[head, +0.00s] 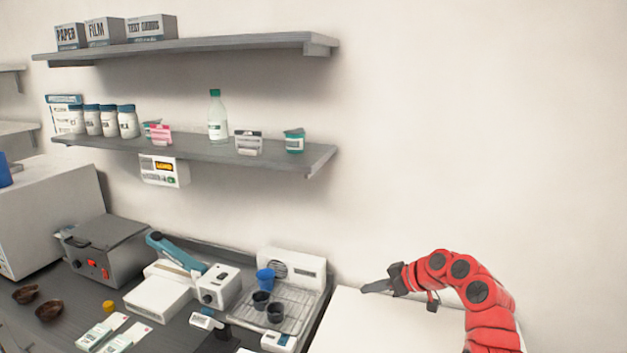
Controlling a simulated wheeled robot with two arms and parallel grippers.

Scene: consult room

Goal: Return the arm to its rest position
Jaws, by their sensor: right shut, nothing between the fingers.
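My right arm is red with black joint caps and comes in from the lower right. Its gripper (376,287) is dark, shut and empty, and points left. In the picture it lies over a white surface (372,325), just right of the counter equipment; it touches nothing that I can see. My left arm and gripper are not in view.
Two shelves (200,148) with bottles and boxes hang above. The wall side at right is clear.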

